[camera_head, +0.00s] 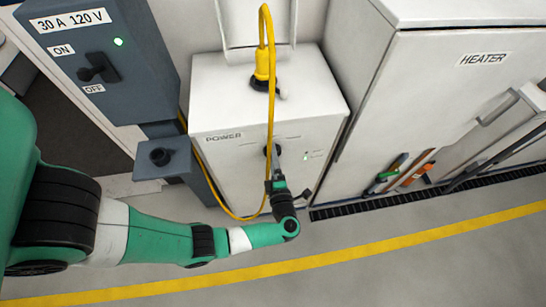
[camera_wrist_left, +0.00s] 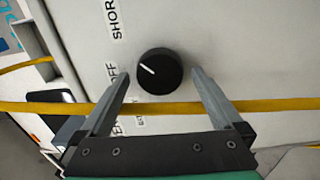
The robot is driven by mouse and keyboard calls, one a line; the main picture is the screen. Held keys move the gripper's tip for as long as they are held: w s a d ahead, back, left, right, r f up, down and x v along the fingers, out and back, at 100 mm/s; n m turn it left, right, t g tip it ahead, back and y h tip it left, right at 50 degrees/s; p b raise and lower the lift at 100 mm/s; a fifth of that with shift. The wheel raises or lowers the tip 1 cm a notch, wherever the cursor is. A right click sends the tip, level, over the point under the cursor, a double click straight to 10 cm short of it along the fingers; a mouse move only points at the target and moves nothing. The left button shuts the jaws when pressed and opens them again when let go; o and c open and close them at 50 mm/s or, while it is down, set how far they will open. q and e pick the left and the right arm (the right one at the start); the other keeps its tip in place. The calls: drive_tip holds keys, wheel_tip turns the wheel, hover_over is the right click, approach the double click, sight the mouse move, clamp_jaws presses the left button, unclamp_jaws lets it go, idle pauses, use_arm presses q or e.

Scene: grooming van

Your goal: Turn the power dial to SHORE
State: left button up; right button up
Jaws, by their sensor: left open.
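The power dial (camera_wrist_left: 160,72) is a round black knob on a white panel in the left wrist view. Its white pointer line points left and slightly up, roughly between the OFF and SHORE labels. The SHORE label (camera_wrist_left: 113,20) is cut off at the top edge. The OFF label and the one below it are partly hidden by a finger. My left gripper (camera_wrist_left: 160,77) is open, its fingertips on either side of the dial with visible gaps. In the head view, my left gripper (camera_head: 274,160) is at the white power box (camera_head: 228,160), largely covering the dial. My right gripper is not in view.
A yellow cable (camera_head: 265,30) loops down the box front and crosses behind my fingers in the wrist view. A grey ON/OFF switch box (camera_head: 130,75) stands left. A heater cabinet (camera_head: 440,90) stands right. A yellow floor line (camera_head: 400,248) runs across open floor.

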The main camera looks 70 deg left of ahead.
use_arm(q)
drive_tip(key=s+d, duration=0.2)
drive_tip(key=d, duration=0.9)
drive_tip(key=shift+d, duration=0.2)
